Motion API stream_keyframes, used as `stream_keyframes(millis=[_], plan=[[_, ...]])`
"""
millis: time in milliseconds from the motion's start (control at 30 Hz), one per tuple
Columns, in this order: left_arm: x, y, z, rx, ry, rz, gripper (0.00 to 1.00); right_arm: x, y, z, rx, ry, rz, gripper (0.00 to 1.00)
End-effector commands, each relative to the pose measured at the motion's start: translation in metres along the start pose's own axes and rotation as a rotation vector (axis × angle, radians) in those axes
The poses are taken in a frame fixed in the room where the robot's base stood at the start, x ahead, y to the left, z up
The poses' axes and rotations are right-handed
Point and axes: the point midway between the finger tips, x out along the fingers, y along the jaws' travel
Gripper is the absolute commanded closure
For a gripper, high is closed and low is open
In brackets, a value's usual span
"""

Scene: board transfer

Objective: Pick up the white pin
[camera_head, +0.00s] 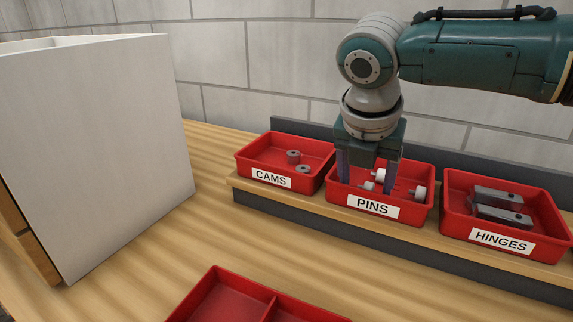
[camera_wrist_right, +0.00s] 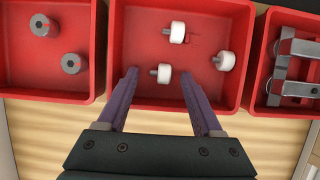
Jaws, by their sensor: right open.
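The red pins bin (camera_head: 409,212) stands in the middle of the raised shelf, with a "PINS" label on its front. In the right wrist view three white pins with grey metal shanks lie in it: a back pin (camera_wrist_right: 177,32), a right pin (camera_wrist_right: 226,61) and a front pin (camera_wrist_right: 163,73). In the head view a white pin (camera_head: 418,192) shows at the bin's right side. My right gripper (camera_head: 369,186) points down into the bin. It is open, and its fingers straddle the space around the front pin without visibly touching it. My left gripper is not in view.
A red cams bin (camera_head: 243,162) with grey cams stands left of the pins bin, and a red hinges bin (camera_head: 452,226) with grey hinges stands right. A large white panel (camera_head: 100,140) stands at the left. An empty divided red tray (camera_head: 215,290) lies in front.

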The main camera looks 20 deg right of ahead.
Motion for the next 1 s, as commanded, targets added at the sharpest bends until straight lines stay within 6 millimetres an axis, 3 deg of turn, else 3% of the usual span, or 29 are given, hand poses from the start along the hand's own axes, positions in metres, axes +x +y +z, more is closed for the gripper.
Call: stream_keyframes(millis=[67, 633, 1000], plan=[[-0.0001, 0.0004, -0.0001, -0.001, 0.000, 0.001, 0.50, -0.0002, 0.0000, -0.0001, 0.000, 0.000, 0.000, 0.36], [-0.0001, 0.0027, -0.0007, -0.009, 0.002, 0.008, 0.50, -0.0005, -0.0001, 0.0000, 0.000, 0.000, 0.000, 1.00], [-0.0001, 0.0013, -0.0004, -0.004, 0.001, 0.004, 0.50, -0.0005, -0.0001, 0.0001, 0.001, 0.000, 0.000, 1.00]])
